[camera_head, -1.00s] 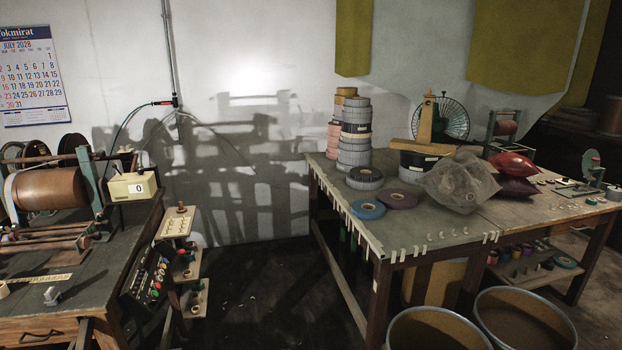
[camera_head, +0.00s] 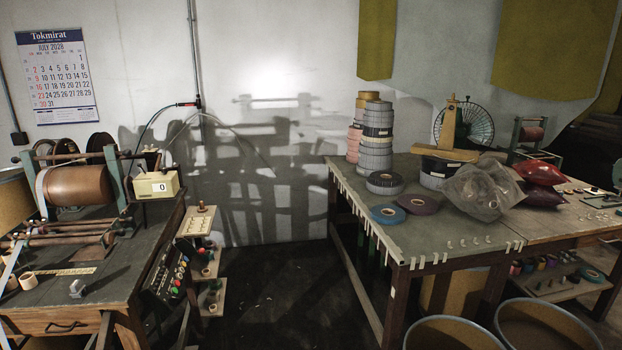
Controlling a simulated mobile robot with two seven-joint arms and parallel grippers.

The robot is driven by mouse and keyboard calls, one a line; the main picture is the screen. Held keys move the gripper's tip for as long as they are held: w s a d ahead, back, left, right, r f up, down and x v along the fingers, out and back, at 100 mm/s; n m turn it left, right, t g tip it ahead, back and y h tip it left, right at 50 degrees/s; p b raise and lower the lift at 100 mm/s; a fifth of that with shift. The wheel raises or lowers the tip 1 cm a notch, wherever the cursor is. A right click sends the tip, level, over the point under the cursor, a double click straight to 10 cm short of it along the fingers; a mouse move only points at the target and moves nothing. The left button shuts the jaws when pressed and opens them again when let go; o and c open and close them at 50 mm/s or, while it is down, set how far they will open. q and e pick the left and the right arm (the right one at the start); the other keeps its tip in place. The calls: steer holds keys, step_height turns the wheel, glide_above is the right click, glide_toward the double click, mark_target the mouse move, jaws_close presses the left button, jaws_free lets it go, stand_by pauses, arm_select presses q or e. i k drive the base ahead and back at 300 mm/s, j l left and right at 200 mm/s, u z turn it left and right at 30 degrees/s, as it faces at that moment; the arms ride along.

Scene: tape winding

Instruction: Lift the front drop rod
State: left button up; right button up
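The winding machine (camera_head: 78,186) stands on the dark workbench at the left, with a large brown roller between green end frames. Several thin rods lie low in front of the roller; the front rod (camera_head: 60,239) runs roughly level near the bench top. I cannot tell for certain which of these is the drop rod. Neither of my grippers shows in the head view.
The left workbench (camera_head: 110,290) carries a counter box (camera_head: 157,186) reading 0 and a small metal block (camera_head: 77,288). A second table (camera_head: 440,258) at the right holds tape rolls and a plastic bag. Dark floor (camera_head: 285,290) lies open between them.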

mark_target(122, 232)
steer(key=u, duration=1.25)
